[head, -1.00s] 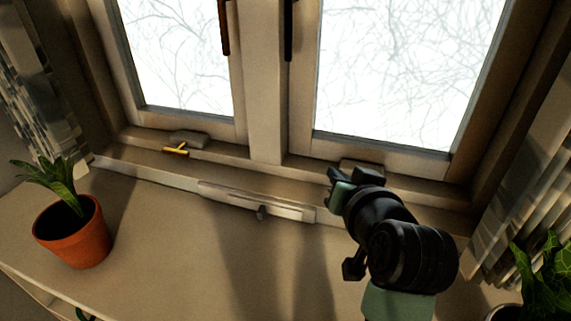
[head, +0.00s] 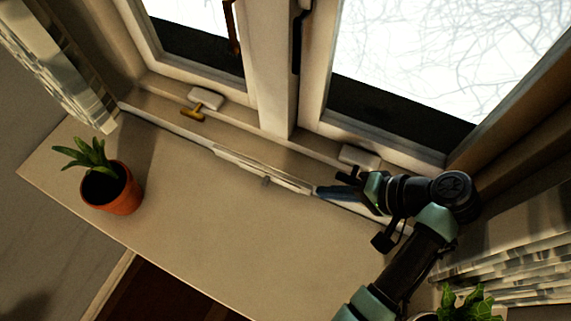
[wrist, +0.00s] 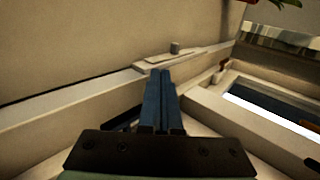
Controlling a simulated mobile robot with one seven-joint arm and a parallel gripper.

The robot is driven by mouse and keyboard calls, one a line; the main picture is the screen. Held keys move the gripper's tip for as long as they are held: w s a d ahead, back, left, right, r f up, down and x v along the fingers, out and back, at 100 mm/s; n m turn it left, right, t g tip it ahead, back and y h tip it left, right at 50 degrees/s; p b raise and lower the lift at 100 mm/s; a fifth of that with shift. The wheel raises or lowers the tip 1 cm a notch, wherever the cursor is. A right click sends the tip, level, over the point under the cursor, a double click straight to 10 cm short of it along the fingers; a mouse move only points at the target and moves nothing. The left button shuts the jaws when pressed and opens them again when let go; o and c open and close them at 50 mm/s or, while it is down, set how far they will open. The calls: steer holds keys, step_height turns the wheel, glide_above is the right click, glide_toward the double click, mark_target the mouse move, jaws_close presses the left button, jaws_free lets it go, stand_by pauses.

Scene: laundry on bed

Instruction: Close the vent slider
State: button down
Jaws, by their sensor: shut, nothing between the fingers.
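The vent slider (head: 240,165) is a long pale strip on the ledge below the window, with a small grey knob (head: 266,181) on its front. In the wrist view the vent slider (wrist: 185,59) lies ahead of the fingertips, with its knob (wrist: 175,47) standing up from it. My gripper (head: 322,192) is shut and empty, its blue fingers pointing left along the ledge at the slider's right end. In the wrist view my gripper (wrist: 158,74) shows its two fingers together. I cannot tell whether the fingertips touch the strip.
A potted plant (head: 122,194) stands on the sill at the left. A yellow-brown handle (head: 193,113) and pale blocks (head: 206,98) sit on the window frame. Patterned curtains (head: 60,65) hang at both sides. The sill before the slider is clear.

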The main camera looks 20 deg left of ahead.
glide_toward(268, 185)
steer(key=f, duration=0.3)
steer(key=shift+s+a+f+p, duration=0.1)
steer(key=shift+a+f+p, duration=0.25)
steer(key=shift+f, duration=0.05)
steer(key=shift+w+a+r+p, duration=0.15)
steer(key=shift+a+p, duration=0.1)
steer(key=shift+a, duration=0.3)
steer(key=shift+w+a+r+p, duration=0.1)
steer(key=shift+w+a+p, duration=0.1)
steer(key=shift+a, duration=0.4)
steer(key=shift+w+a+f, duration=0.1)
steer(key=shift+a+f, duration=0.05)
steer(key=shift+a, duration=0.5)
steer(key=a, duration=0.3)
steer(key=w+a, duration=0.1)
steer(key=a, duration=0.2)
steer(key=shift+w+a+p, duration=0.1)
steer(key=shift+p, duration=0.2)
